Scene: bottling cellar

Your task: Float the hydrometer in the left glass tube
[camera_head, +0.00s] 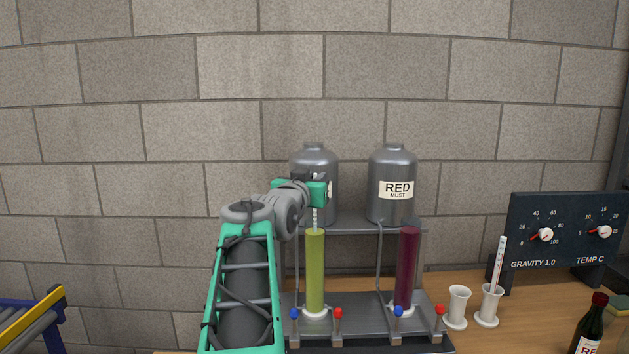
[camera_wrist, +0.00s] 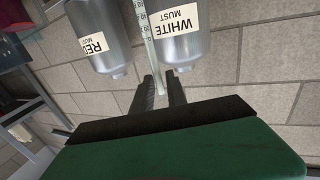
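The left glass tube (camera_head: 315,272) is full of yellow-green liquid and stands upright on the grey stand. My gripper (camera_head: 318,178) is above it. The hydrometer (camera_head: 315,218), a thin pale stem with a scale, hangs upright below the gripper, its visible lower end at the tube's mouth. I cannot tell how much of it is inside the tube. In the wrist view the hydrometer stem (camera_wrist: 150,45) runs between the two dark fingers of my gripper (camera_wrist: 163,90), which are closed on it. Its bulb is hidden.
The right tube (camera_head: 407,270) holds dark red liquid. Two grey tanks, the right one (camera_head: 391,190) labelled RED MUST, stand behind. Blue and red taps (camera_head: 338,314) line the stand's front. Right are two white cups (camera_head: 457,308), one holding a thermometer (camera_head: 498,262), a gauge panel (camera_head: 560,236) and a bottle (camera_head: 590,328).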

